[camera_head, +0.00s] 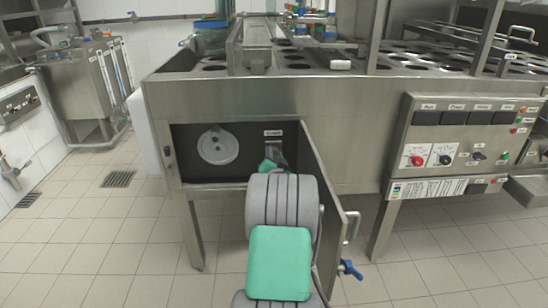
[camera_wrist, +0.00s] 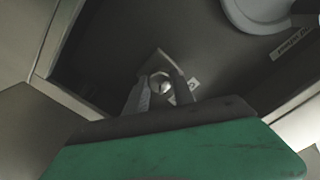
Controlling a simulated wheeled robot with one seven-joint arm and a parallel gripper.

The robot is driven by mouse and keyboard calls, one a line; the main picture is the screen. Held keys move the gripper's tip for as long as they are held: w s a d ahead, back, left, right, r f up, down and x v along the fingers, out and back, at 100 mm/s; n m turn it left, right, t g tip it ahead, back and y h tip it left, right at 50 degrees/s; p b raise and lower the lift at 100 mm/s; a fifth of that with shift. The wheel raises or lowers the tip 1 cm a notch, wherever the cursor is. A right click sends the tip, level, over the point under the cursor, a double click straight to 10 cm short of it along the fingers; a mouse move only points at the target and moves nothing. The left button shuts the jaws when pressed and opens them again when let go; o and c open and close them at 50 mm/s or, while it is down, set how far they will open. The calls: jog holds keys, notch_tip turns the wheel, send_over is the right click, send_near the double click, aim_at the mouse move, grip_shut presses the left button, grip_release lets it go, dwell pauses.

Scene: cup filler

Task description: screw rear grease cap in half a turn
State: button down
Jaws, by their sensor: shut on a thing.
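The grease cap (camera_wrist: 160,85) is a small, shiny round metal piece in front of a pale angular bracket, inside the dark cabinet recess. My gripper (camera_wrist: 161,90) has one finger on each side of it and is shut on it. My arm and the gripper hide the cap there. The cap's thread and how deep it sits cannot be seen.
A round grey cover (camera_head: 217,146) is on the recess's back wall, left of my gripper.

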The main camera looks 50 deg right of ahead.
jog(key=m, duration=0.3)
jog(key=shift+d+r+m, duration=0.1)
jog(key=shift+m, duration=0.3)
jog(key=m, duration=0.3)
jog(key=shift+m, duration=0.3)
jog(key=m+p, duration=0.1)
jog(key=m, duration=0.5)
jog(key=shift+s, duration=0.1)
jog(key=m+p, duration=0.1)
jog(key=m, duration=0.5)
jog(key=shift+r+m+p, duration=0.1)
jog(key=shift+m+p, duration=0.2)
jog(key=shift+m, duration=0.1)
jog(key=m+p, duration=0.2)
jog(key=m, duration=0.4)
jog(key=shift+m, duration=0.3)
jog(key=c, duration=1.3)
grip_release()
jog(key=shift+d, duration=0.1)
jog(key=shift+o, duration=1.2)
jog(key=shift+f, duration=0.25)
